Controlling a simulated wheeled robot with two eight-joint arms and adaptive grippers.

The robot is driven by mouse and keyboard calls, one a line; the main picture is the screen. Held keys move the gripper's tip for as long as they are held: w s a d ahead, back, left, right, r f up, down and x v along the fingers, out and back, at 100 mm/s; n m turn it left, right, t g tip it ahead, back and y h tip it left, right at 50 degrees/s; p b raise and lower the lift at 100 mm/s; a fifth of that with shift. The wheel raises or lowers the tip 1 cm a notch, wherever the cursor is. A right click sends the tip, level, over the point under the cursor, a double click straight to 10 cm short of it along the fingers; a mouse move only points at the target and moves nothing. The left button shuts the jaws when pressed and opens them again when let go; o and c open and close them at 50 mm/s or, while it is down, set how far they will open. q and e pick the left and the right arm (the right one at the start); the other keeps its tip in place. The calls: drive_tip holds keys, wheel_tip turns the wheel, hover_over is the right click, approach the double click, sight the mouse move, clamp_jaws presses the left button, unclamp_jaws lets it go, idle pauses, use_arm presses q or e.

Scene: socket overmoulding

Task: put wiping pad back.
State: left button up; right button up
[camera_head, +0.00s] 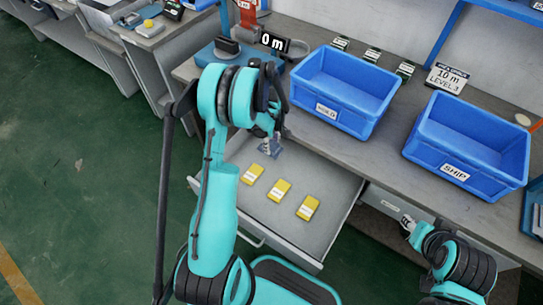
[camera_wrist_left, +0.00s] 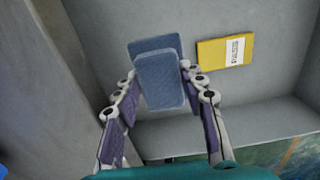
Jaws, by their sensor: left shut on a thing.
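The wiping pad is a blue block (camera_wrist_left: 160,82), in the left wrist view between the two fingers of my left gripper (camera_wrist_left: 160,98). The gripper is shut on it. A second blue face shows just behind it; I cannot tell whether it is the same pad. In the head view the pad (camera_head: 271,149) shows below my left gripper (camera_head: 268,142), over the far left part of the open drawer (camera_head: 290,240). I cannot tell whether the pad touches the drawer floor. My right gripper (camera_head: 407,224) is at the lower right, beside the bench front, too small to judge.
Several yellow packs (camera_head: 279,190) lie in a row in the drawer; one (camera_wrist_left: 224,50) shows right of the pad in the wrist view. Two blue bins, a left one (camera_head: 345,119) and a SHIP one (camera_head: 480,184), stand on the bench. The drawer's front part is clear.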

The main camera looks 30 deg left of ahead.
sight(272, 153)
use_arm(q)
drive_tip(key=shift+f+b, duration=0.95)
drive_tip(key=shift+f, duration=1.9)
drive_tip(key=shift+f, duration=0.15)
drive_tip(key=o, duration=0.9)
drive_tip(key=shift+o, duration=0.2)
